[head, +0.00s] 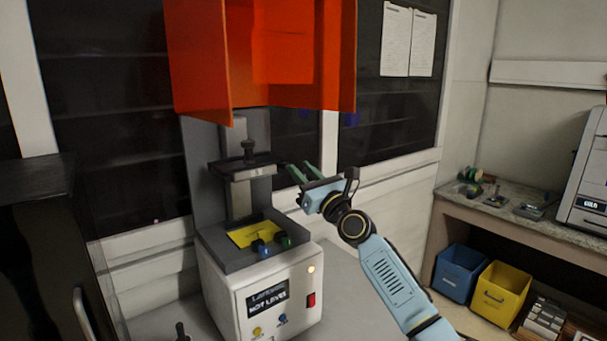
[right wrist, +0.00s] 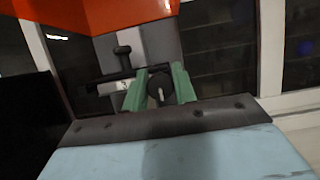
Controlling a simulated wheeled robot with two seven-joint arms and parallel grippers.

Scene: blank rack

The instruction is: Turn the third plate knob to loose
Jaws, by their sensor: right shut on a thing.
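The build plate assembly (head: 244,170) is on the machine's column under a raised orange hood, with an upright black knob (head: 248,148) on top. That upright knob also shows in the right wrist view (right wrist: 123,55). My right gripper (head: 298,173) is at the right side of the plate assembly. In the right wrist view its green fingers (right wrist: 159,88) are shut on a round dark plate knob (right wrist: 158,92) with a pale pointer line. In the head view this knob is mostly hidden by the fingers. I cannot read any loose or tight marking. My left gripper is not in view.
The white machine (head: 225,290) shows "NOT LEVEL" on its display (head: 267,299). Blue (head: 262,249) and green (head: 284,241) knobs sit by the yellow tray (head: 240,236). The orange hood (head: 255,60) hangs above. Blue (head: 458,272) and yellow (head: 499,291) bins stand right.

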